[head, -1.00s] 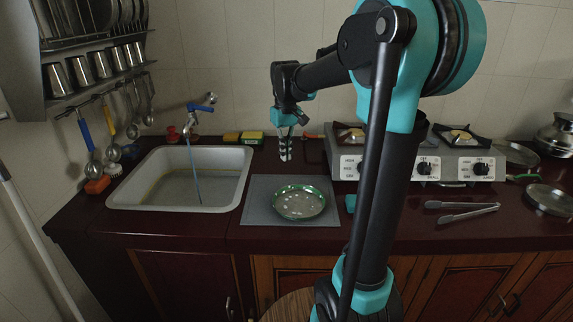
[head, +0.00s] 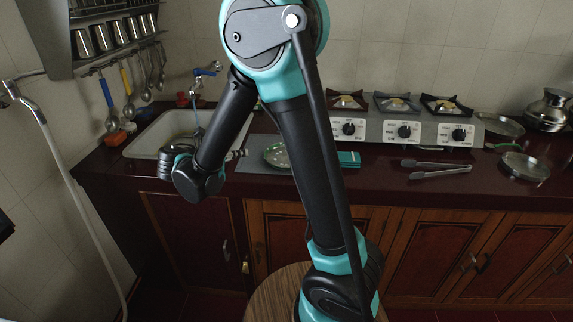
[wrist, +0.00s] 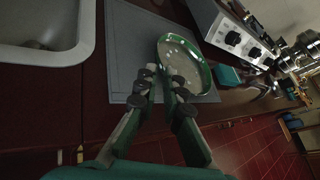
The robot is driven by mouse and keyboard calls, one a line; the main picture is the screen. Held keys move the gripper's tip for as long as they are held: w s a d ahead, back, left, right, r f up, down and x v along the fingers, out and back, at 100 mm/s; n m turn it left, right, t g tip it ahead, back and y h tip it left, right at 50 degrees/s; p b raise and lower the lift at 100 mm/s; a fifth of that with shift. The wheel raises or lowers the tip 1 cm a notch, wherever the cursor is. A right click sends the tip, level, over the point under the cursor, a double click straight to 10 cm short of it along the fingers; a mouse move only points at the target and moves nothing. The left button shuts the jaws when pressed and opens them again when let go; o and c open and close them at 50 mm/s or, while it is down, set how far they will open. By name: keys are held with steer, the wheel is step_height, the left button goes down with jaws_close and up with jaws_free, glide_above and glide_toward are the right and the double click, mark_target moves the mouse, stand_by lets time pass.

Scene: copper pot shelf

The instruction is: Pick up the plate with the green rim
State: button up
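The plate with the green rim (head: 276,155) lies on the grey mat on the counter, partly hidden behind my arm in the head view. In the wrist view the plate (wrist: 190,62) is just beyond my fingertips, its near rim close to them. My gripper (wrist: 160,80) is open, with a narrow gap between the fingertips. In the head view my gripper (head: 238,154) is low over the counter, left of the plate. Whether a finger touches the rim cannot be told.
The sink (wrist: 45,25) is left of the grey mat (wrist: 125,50). The stove (head: 403,128) stands behind and right, with tongs (head: 436,165) in front of it. A teal item (head: 348,159) lies right of the plate. The counter's front edge is close to my arm.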

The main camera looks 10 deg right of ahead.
steer(key=shift+s+a+r+n, duration=0.1)
steer(key=shift+s+a+n, duration=0.2)
steer(key=shift+s+n, duration=0.1)
glide_toward(270, 147)
steer(key=x, duration=0.3)
steer(key=shift+d, duration=0.15)
steer(key=shift+x, duration=2.75)
steer(key=shift+w, duration=0.15)
steer(key=shift+c, duration=0.2)
jaws_close()
steer(key=shift+r, duration=0.15)
